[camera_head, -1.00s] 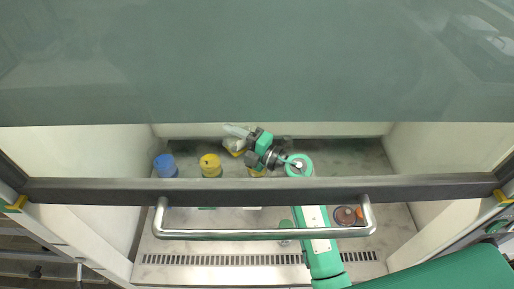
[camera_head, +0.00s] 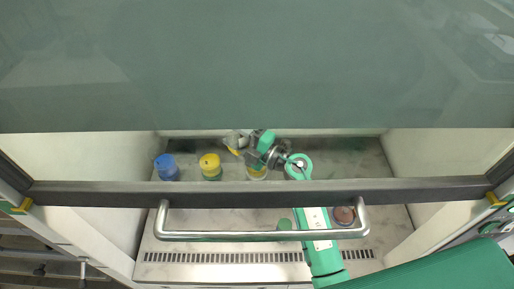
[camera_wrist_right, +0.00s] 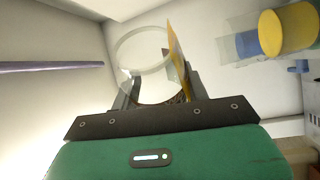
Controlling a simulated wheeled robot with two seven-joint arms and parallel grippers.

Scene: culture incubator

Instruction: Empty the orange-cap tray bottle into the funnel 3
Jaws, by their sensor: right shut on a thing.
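My right gripper (camera_head: 247,148) is inside the cabinet, near the back wall, shut on a clear bottle (camera_head: 232,139). The bottle is tilted, with a yellow-orange patch at its lower side. In the right wrist view the clear round bottle (camera_wrist_right: 146,50) sits between the fingers, with a thin orange sheet-like part beside it. A yellow-topped container (camera_head: 257,174) stands just below the gripper, partly hidden by it. I cannot tell whether it is funnel 3, or whether liquid is flowing. My left gripper is not in view.
A blue-topped container (camera_head: 166,167) and a yellow-topped one (camera_head: 210,166) stand to the left. A brown-orange round item (camera_head: 343,215) and a green one (camera_head: 284,224) lie at the front. The sash frame (camera_head: 430,193) and metal handle (camera_head: 250,235) cross in front of my arm.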

